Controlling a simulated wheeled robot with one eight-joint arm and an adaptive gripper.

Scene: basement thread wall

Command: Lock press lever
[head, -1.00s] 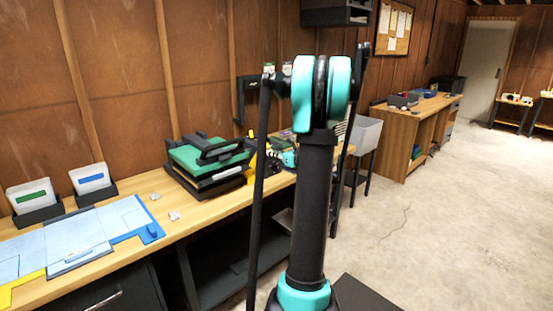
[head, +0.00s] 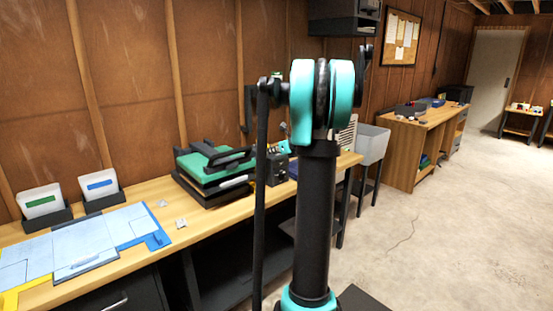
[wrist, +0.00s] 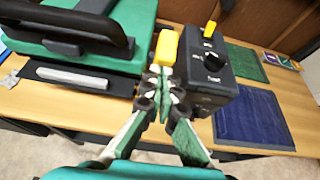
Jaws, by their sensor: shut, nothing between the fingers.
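The press (head: 213,170) stands on the wooden bench, with a green body, dark base and black bar handle. In the wrist view the press (wrist: 125,20) fills the upper left, with its black handle (wrist: 88,22) above the green top. A yellow block (wrist: 166,47) stands upright at the press's right side; it may be the lever's grip. My gripper (wrist: 163,78) is shut and empty, with its fingertips just in front of the yellow block. I cannot tell whether they touch it. In the head view my own arm largely hides the gripper.
A dark box (wrist: 213,70) with knobs and a yellow-tipped switch stands close right of my gripper. A blue mat (wrist: 254,120) and a green mat (wrist: 246,62) lie farther right. Blue-white boards (head: 82,245) cover the bench's left. The floor (head: 430,220) at right is open.

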